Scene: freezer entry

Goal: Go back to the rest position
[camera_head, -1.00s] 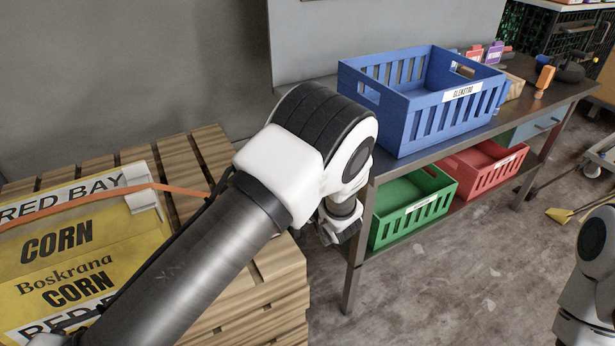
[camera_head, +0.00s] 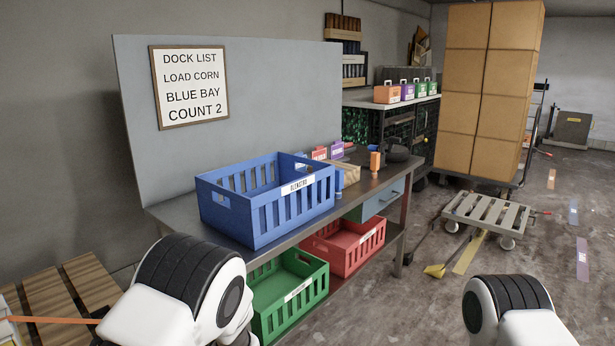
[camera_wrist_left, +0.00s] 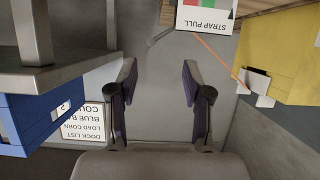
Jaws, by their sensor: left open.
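My left gripper (camera_wrist_left: 158,78) shows in the left wrist view with its two dark fingers spread apart and nothing between them. That view is upside down. In the head view only my left arm's white and black joint shows at the lower left, and its gripper is hidden below the picture. My right arm shows a similar joint at the lower right; its gripper is out of view.
A blue crate (camera_head: 262,212) stands on the metal bench, with green (camera_head: 290,301) and red (camera_head: 345,245) crates below. A dock list sign (camera_head: 190,86) hangs behind. A wooden pallet (camera_head: 70,297) and orange strap (camera_head: 55,320) lie left.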

